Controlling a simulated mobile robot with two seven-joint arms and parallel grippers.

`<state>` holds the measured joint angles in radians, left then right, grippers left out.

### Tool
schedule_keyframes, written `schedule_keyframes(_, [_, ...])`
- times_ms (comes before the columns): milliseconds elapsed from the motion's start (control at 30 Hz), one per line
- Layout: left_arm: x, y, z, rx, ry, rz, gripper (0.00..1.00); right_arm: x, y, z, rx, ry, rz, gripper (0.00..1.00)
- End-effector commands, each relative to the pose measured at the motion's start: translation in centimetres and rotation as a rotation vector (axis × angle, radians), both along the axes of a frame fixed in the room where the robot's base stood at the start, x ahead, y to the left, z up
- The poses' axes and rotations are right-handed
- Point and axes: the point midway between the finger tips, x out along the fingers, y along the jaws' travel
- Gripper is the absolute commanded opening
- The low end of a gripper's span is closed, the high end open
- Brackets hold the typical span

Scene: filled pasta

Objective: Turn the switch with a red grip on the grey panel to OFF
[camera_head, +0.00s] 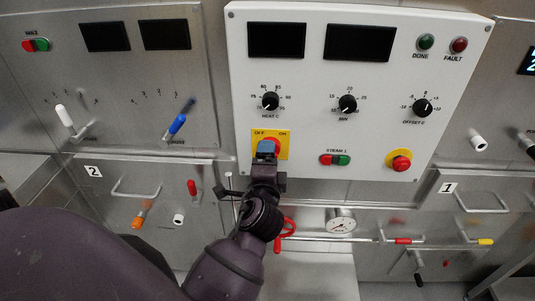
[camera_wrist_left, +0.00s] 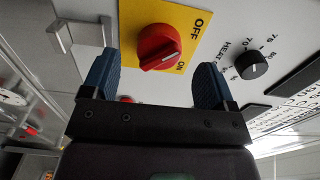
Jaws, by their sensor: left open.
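The switch with a red grip (camera_head: 274,142) sits on a yellow plate (camera_head: 285,152) marked OFF at left and ON at right, low on the grey panel (camera_head: 300,90). In the left wrist view the red grip (camera_wrist_left: 158,45) shows a pale line on its ridge, which points toward the ON side. My left gripper (camera_head: 266,150) is in front of the switch and partly hides it. In the left wrist view its blue fingers are apart, one on each side of the grip, with gaps between; it holds nothing. My right gripper is not in view.
Above the switch are the HEAT C knob (camera_head: 270,101) and other black knobs. To the right are a red and green button pair (camera_head: 335,160) and a red emergency button (camera_head: 400,162). A red valve handle (camera_head: 285,235) and a gauge (camera_head: 341,222) sit below.

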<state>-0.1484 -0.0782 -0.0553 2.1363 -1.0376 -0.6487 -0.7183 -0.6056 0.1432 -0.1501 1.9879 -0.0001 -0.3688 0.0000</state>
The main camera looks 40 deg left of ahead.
Motion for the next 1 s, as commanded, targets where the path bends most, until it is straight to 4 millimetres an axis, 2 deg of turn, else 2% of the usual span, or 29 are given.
schedule_keyframes(200, [-3.5, -2.1, -0.3, -0.002, 0.003, 0.001, 0.80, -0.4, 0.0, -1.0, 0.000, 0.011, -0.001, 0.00])
schedule_keyframes(400, [-5.4, -3.3, -0.2, -0.002, 0.003, 0.001, 0.80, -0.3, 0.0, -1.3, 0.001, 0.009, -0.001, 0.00])
schedule_keyframes(600, [-6.1, -3.7, 0.0, -0.001, 0.000, 0.002, 0.80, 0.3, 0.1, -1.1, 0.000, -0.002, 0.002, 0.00])
schedule_keyframes(1000, [-6.2, -3.7, 0.0, -0.001, 0.001, 0.001, 0.80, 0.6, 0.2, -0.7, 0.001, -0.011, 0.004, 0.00])
